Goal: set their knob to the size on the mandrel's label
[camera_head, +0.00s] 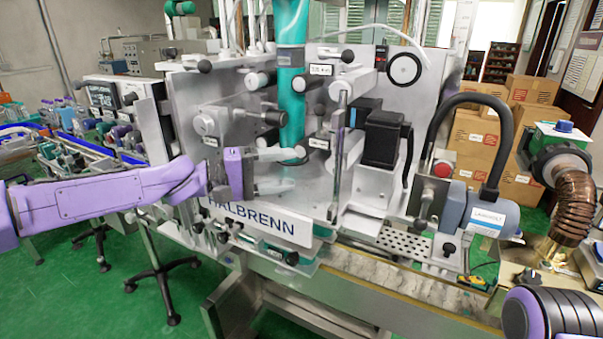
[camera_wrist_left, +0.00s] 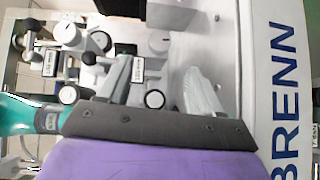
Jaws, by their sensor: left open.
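My left gripper (camera_head: 273,170) is open in front of the machine's front plate, above the HALBRENN sign. Its two light fingers point right with nothing visible between them. A teal upright tube (camera_head: 291,110) runs down behind the gripper, with a grey banded collar (camera_head: 291,58). White labels (camera_head: 318,143) are on the plate; their text is too small to read surely. I cannot tell which part is the mandrel.
A dark motor block (camera_head: 385,135) and a vertical rod (camera_head: 338,150) stand right of the gripper. A grey motor unit (camera_head: 485,217) with a black hose is farther right. A conveyor (camera_head: 370,268) runs below. Cartons (camera_head: 475,140) are stacked behind.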

